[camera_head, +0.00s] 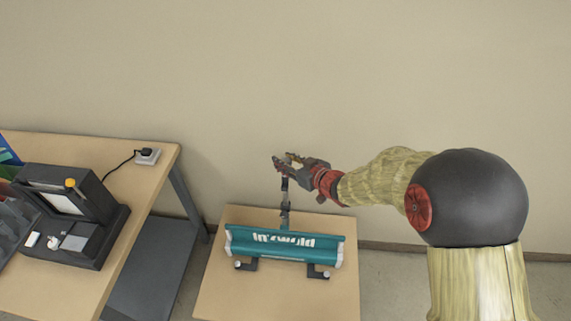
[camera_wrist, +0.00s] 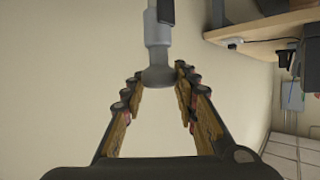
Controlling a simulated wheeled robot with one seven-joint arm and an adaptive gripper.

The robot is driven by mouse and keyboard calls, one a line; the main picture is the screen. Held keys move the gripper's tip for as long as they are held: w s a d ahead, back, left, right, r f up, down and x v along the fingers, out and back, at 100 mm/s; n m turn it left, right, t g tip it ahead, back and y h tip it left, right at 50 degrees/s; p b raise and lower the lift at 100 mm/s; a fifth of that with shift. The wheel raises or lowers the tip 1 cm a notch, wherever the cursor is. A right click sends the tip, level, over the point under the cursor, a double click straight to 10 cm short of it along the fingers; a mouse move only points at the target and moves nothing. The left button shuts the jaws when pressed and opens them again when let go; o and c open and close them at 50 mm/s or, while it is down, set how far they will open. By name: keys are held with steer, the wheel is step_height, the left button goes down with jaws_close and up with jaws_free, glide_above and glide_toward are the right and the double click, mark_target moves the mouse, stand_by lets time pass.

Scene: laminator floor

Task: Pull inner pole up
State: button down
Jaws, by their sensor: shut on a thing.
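A teal roll-up banner base with white lettering (camera_head: 285,243) lies on a small wooden table. A thin upright pole (camera_head: 285,203) rises from behind it, grey-teal low down and dark higher up. My gripper (camera_head: 284,161) is at the top of the pole, reaching in from the right. In the wrist view, the pole (camera_wrist: 158,32) comes in from the top edge and ends in a rounded grey knob between the fingertips. My gripper (camera_wrist: 158,78) is shut on the pole at this knob. The exact contact is partly hidden in the head view.
The small wooden table (camera_head: 215,295) has free room around the base. A larger table (camera_head: 150,190) at left carries a black machine (camera_head: 75,220) and a white power socket (camera_head: 148,156) with a cable. A plain wall stands behind.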

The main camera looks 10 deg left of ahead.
step_height(320, 180, up, 20)
steer(key=p, duration=1.4)
steer(key=shift+w+r, duration=0.15)
steer(key=c, duration=1.8)
jaws_free()
steer(key=o, duration=0.3)
steer(key=v, duration=1.2)
